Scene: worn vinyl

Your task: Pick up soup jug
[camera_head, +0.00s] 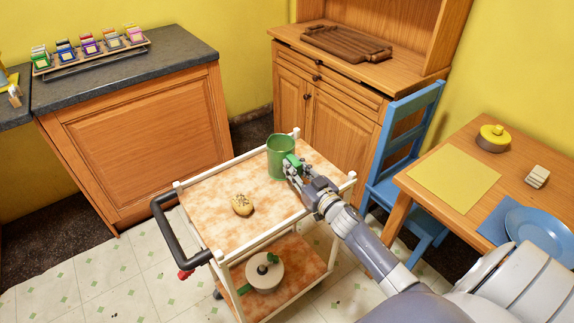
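A green jug (281,156), which I take to be the soup jug, stands upright on the top shelf of a trolley (215,222), near its far end. Its green handle side faces right, towards my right gripper (291,169). The gripper's fingertips are right at the handle, overlapping it in the picture. Whether the fingers are closed on the handle is too small to tell. The jug appears to rest on the shelf. My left gripper is not in view.
A bread roll (242,205) lies on the trolley top, and a lidded pot (264,271) stands on its lower shelf. A blue chair (405,150) and a table (447,204) stand right. A wooden cabinet (330,115) is behind.

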